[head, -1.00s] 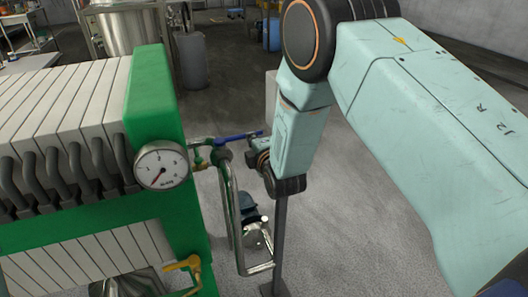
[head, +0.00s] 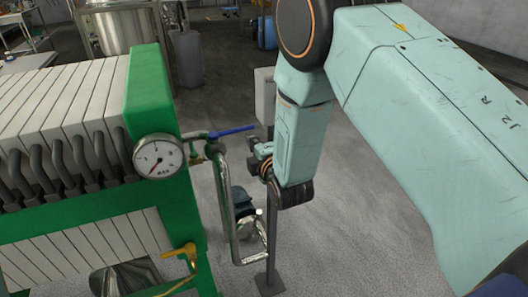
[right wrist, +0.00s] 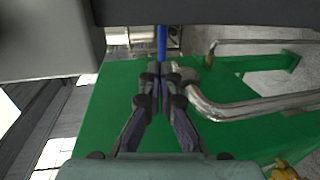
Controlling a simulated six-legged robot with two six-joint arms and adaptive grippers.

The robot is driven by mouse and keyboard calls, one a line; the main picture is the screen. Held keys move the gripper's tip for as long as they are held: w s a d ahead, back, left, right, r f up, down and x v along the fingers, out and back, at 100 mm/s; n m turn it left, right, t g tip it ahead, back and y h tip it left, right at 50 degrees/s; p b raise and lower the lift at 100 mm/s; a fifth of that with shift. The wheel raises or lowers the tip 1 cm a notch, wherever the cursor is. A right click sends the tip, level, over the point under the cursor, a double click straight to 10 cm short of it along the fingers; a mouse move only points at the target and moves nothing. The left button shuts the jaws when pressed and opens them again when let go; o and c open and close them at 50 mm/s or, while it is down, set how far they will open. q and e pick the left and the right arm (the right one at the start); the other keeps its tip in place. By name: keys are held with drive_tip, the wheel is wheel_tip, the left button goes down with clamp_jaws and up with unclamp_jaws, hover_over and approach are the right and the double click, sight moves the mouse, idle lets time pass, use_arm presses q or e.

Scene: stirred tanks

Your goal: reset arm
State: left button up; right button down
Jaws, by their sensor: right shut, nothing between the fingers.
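My right arm comes in from the upper right in the head view. Its gripper (head: 258,153) is small and partly hidden behind the wrist there. It is just below and right of the tip of a blue valve handle (head: 232,130). In the right wrist view the gripper (right wrist: 160,72) has its fingers together with nothing between them. The blue handle (right wrist: 162,42) shows just beyond the fingertips there; I cannot tell whether they touch. My left gripper is in neither view.
A green filter press frame (head: 152,85) with a pressure gauge (head: 158,157) stands at left. A bent steel pipe (head: 228,205) and a grey post (head: 271,240) stand close below the gripper. A steel tank (head: 125,30) is behind. Open floor lies in the middle background.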

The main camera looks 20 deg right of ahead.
drive_tip(key=s+d+f+m+g, duration=0.1)
drive_tip(key=s+f+m+g, duration=0.4)
drive_tip(key=s, duration=0.9)
drive_tip(key=s+f+m+g, duration=0.5)
drive_tip(key=s+f+m, duration=0.2)
drive_tip(key=s, duration=0.8)
drive_tip(key=s+d+f+m+g, duration=0.1)
drive_tip(key=s+f+m+g, duration=0.4)
drive_tip(key=s+f, duration=0.4)
drive_tip(key=s+m, duration=0.1)
drive_tip(key=s, duration=0.4)
drive_tip(key=shift+s+d+f+g+p, duration=0.25)
drive_tip(key=shift+d+f+g+p, duration=0.05)
drive_tip(key=shift+d+f+g, duration=0.1)
